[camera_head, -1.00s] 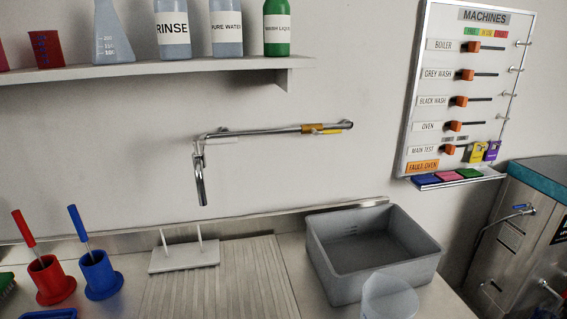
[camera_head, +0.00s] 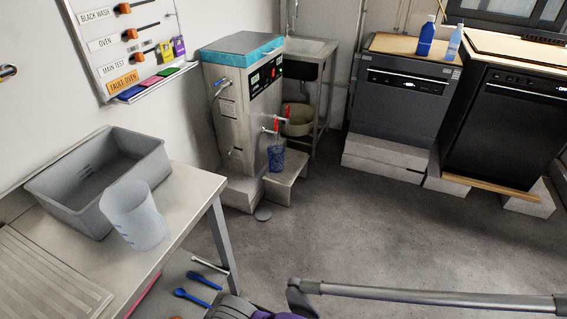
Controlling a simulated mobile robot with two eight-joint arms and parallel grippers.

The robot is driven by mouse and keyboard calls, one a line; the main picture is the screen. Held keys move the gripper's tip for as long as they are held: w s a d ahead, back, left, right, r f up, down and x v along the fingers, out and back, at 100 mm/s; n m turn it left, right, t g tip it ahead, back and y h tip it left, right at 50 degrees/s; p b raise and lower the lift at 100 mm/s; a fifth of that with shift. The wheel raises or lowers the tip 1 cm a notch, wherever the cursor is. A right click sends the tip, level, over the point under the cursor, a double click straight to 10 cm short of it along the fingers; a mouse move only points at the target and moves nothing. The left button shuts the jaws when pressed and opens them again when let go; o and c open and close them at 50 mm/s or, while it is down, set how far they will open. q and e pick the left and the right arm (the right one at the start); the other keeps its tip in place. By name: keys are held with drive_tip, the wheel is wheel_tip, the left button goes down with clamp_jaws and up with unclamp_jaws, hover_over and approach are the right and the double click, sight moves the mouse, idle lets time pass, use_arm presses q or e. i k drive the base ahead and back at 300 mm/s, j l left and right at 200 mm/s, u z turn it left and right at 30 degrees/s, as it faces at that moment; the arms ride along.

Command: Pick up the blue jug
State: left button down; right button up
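A blue jug (camera_head: 276,156) stands upright on a low step below the red-handled taps of the steel machine with the teal top. It is small and far off, right of the bench. Neither of my grippers shows in this view, so I cannot see their state. A translucent pale jug (camera_head: 134,214) stands near at hand on the bench in front of the grey basin.
A grey basin (camera_head: 75,213) sits on the bench (camera_head: 190,198). The steel machine (camera_head: 228,128) stands beyond it. Open grey floor (camera_head: 340,225) lies to the right. A grey bar (camera_head: 430,299) crosses the bottom right. Dark appliances (camera_head: 398,98) stand at the back.

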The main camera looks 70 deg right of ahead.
sight(275, 152)
drive_tip(key=k+z, duration=0.1)
drive_tip(key=z, duration=0.25)
drive_tip(key=k+z, duration=0.1)
drive_tip(key=z, duration=0.3)
drive_tip(key=l+z, duration=0.1)
drive_tip(key=z, duration=0.25)
drive_tip(key=j+z, duration=0.15)
drive_tip(key=z, duration=0.25)
drive_tip(key=j+z, duration=0.1)
drive_tip(key=z, duration=0.35)
drive_tip(key=j+z, duration=0.1)
drive_tip(key=z, duration=0.3)
drive_tip(key=i+j, duration=0.15)
drive_tip(key=j, duration=0.15)
drive_tip(key=i+j, duration=0.1)
drive_tip(key=j, duration=0.2)
